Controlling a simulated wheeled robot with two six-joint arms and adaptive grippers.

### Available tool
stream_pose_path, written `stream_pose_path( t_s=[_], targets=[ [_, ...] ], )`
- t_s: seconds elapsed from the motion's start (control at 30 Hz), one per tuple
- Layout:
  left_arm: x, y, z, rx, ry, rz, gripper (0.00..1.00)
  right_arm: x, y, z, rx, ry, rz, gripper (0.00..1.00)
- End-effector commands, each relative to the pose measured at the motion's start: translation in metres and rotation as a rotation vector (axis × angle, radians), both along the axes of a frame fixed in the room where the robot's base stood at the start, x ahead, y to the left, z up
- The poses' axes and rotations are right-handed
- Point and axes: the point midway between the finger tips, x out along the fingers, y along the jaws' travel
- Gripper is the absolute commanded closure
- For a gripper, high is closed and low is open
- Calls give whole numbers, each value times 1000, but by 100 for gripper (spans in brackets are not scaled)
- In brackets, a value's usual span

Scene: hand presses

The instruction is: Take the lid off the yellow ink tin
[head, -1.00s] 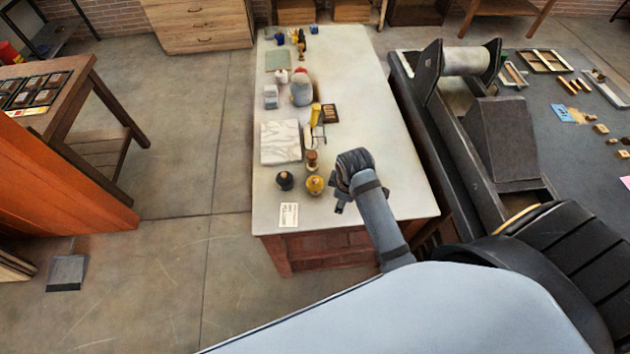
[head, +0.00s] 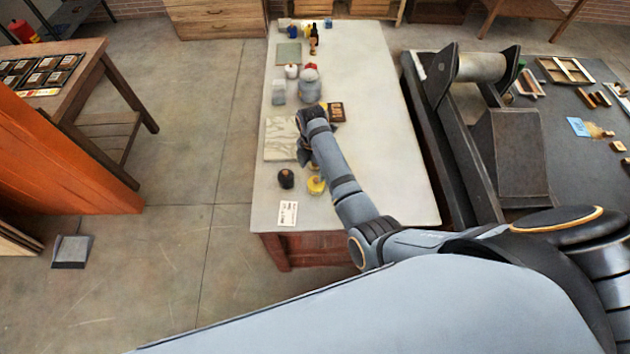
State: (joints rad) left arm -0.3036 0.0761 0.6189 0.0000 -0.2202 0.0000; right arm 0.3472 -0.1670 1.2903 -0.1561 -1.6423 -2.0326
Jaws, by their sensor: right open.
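The yellow ink tin (head: 316,187) stands near the front of the pale table, next to a black tin (head: 286,178). My right forearm passes close beside it and hides part of it, so I cannot tell how its lid sits. My right gripper (head: 303,156) is open, pointing down, above the table a little beyond the yellow tin, by the right edge of a marbled sheet. The fingertips are small and partly hidden by the wrist. My left gripper is not in view.
The marbled sheet (head: 280,139), a grey rounded object (head: 309,86) and a dark tray (head: 336,112) lie farther back. A white card (head: 287,213) lies at the front edge. The table's right side is clear. A press (head: 508,150) stands to the right.

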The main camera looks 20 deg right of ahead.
Motion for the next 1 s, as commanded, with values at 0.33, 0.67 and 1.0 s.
stream_pose_path(
  t_s=[0.33, 0.67, 1.0],
  targets=[
    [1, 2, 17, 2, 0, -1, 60, -9, -2, -28, -2, 5, -1, 37],
    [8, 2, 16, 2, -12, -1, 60, -8, -2, -57, -1, -2, -2, 37],
    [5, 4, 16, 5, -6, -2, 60, -8, -2, -56, -2, -1, -2, 71]
  ],
)
